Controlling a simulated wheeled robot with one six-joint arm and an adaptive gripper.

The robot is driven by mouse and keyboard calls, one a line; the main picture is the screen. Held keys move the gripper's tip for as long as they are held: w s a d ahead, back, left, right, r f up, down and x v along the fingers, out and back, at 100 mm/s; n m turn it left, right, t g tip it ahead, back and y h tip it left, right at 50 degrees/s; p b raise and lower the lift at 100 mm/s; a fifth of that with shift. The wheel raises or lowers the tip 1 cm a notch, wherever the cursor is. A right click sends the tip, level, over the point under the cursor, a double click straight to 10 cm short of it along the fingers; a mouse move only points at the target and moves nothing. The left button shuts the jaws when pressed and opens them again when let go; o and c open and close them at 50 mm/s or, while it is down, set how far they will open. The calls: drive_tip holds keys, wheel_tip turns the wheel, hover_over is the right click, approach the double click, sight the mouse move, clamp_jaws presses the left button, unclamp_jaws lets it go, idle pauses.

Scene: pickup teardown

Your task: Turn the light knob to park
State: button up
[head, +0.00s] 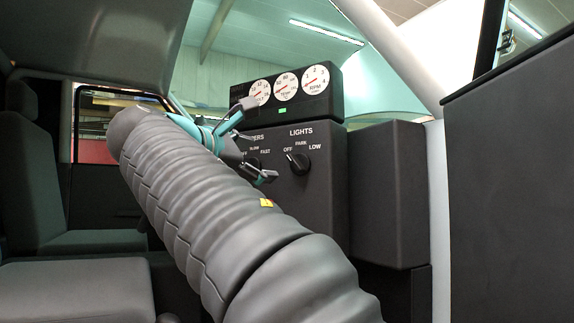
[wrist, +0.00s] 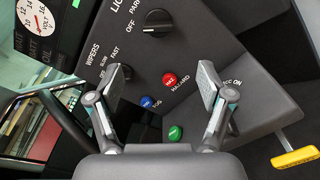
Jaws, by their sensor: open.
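The light knob (head: 298,163) is a round black knob under the word LIGHTS on the dark dash panel. Its labels read OFF, PARK and LOW. Its pointer appears turned to the OFF side. It also shows at the top of the wrist view (wrist: 158,22), with a white mark toward OFF. My gripper (head: 258,140) is open and empty, left of the light knob in the head view. In the wrist view, my open gripper's fingertips (wrist: 163,77) are spread below the knob, apart from it.
The wipers knob (head: 252,163) sits left of the light knob, partly behind my gripper. A red hazard button (wrist: 169,80), a blue fog button (wrist: 149,102) and a green button (wrist: 175,132) lie between the fingers in the wrist view. A steering wheel (wrist: 62,112) is at left.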

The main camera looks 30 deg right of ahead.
sight(293, 163)
drive_tip(key=x, duration=1.4)
drive_tip(key=shift+r+p, duration=0.3)
drive_tip(key=shift+r, duration=0.1)
drive_tip(key=c, duration=1.2)
